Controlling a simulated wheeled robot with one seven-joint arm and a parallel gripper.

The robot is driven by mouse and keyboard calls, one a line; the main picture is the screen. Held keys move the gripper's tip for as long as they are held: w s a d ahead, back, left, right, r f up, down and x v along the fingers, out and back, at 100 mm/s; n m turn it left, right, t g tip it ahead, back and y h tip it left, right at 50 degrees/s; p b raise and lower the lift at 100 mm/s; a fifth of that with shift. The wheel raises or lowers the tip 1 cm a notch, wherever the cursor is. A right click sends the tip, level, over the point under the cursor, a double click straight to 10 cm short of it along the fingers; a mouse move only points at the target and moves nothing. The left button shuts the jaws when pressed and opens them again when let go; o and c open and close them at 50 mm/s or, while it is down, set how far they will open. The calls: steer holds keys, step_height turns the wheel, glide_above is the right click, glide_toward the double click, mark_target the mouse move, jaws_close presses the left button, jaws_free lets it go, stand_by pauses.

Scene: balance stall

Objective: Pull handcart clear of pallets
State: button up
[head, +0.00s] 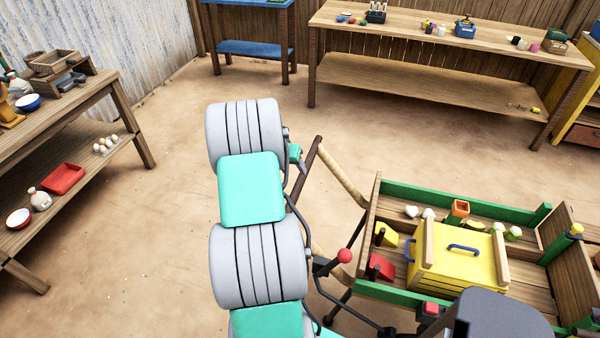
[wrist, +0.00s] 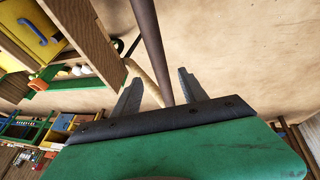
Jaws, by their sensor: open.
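The handcart (head: 540,215) is at the right in the head view, a wooden bed with green side rails. Two pale wooden shafts (head: 342,172) run from it to a dark crossbar (head: 309,165). The crossbar also shows in the wrist view (wrist: 148,35). My gripper (wrist: 159,76) is open, its two fingers on either side of the crossbar in that picture; I cannot tell whether they touch it. In the head view my arm hides most of my gripper and part of the shafts. I cannot make out any pallets for certain.
The cart carries a yellow box (head: 455,262) and small items. A red-knobbed lever (head: 344,256) stands near its front. A wooden table (head: 95,100) is at the left, a long bench (head: 420,35) and blue table (head: 245,47) at the back. Bare floor (head: 150,240) lies left of my arm.

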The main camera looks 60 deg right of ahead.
mark_target(300, 177)
steer(key=p+x, duration=0.1)
steer(key=x, duration=0.7)
steer(key=shift+r, duration=0.1)
jaws_close()
stand_by(1.1)
